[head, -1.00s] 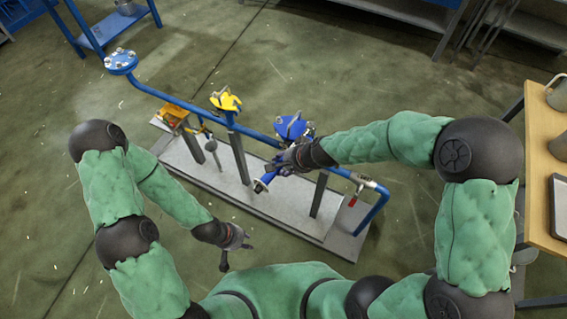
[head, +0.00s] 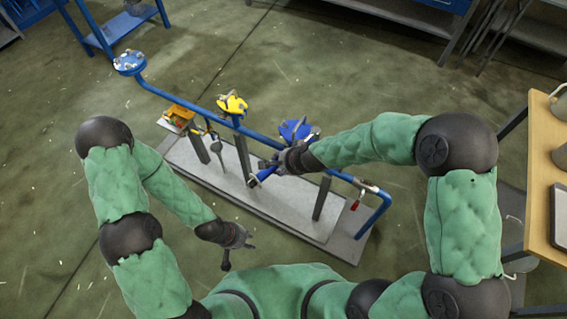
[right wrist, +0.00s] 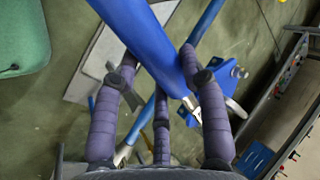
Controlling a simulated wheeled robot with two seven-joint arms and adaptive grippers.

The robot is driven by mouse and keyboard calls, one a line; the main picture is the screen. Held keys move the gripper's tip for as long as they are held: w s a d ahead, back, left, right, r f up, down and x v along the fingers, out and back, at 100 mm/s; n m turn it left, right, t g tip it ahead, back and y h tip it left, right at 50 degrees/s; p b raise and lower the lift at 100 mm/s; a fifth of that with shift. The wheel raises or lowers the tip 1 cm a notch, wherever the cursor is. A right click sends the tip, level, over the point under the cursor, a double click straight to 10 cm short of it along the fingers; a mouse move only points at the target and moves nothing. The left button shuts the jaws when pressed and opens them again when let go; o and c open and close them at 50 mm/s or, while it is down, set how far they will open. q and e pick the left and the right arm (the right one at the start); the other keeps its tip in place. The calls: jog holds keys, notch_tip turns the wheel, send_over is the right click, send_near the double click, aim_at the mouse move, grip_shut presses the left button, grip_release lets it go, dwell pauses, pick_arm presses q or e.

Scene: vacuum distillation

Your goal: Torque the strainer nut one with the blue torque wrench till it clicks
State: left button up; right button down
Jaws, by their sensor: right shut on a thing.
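My right gripper (head: 288,160) is shut on the blue torque wrench (head: 264,172), beside the blue-topped fitting (head: 296,130) on the pipe. In the right wrist view the blue wrench (right wrist: 158,45) runs between my purple-grey fingers (right wrist: 160,85). A blue flange (right wrist: 228,76) with bright metal parts shows just right of it. Which nut is strainer nut one cannot be told, and the wrench's working end is not clearly visible. My left gripper (head: 237,254) hangs open and empty in front of the rig, apart from it.
The blue pipe runs over a grey base plate (head: 250,215) on posts. A yellow fitting (head: 232,104), an orange part (head: 179,115) and a red-handled valve (head: 356,200) are along it. A wooden table (head: 540,190) stands at right. The floor left of the rig is clear.

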jog(key=shift+w+r, duration=0.15)
jog(key=shift+w, duration=0.05)
jog(key=shift+w+a+m+h+p, duration=0.3)
jog(key=shift+w+a+m+p, duration=0.35)
jog(key=shift+p, duration=0.25)
jog(key=shift+w+a+m+t+p, duration=0.2)
jog(key=shift+w+m+t+p, duration=0.05)
jog(key=shift+w+t+p, duration=0.1)
jog(key=shift+s+d+n+b, duration=0.4)
jog(key=shift+s+d+b, duration=0.1)
jog(key=shift+b, duration=0.25)
jog(key=shift+s+d+n+b, duration=0.4)
jog(key=shift+s+n+b, duration=0.1)
jog(key=shift+s+b, duration=0.1)
jog(key=s+d+n+g+y+b, duration=0.1)
jog(key=s+d+b, duration=0.1)
jog(key=shift+n+b, duration=0.35)
jog(key=shift+n, duration=0.05)
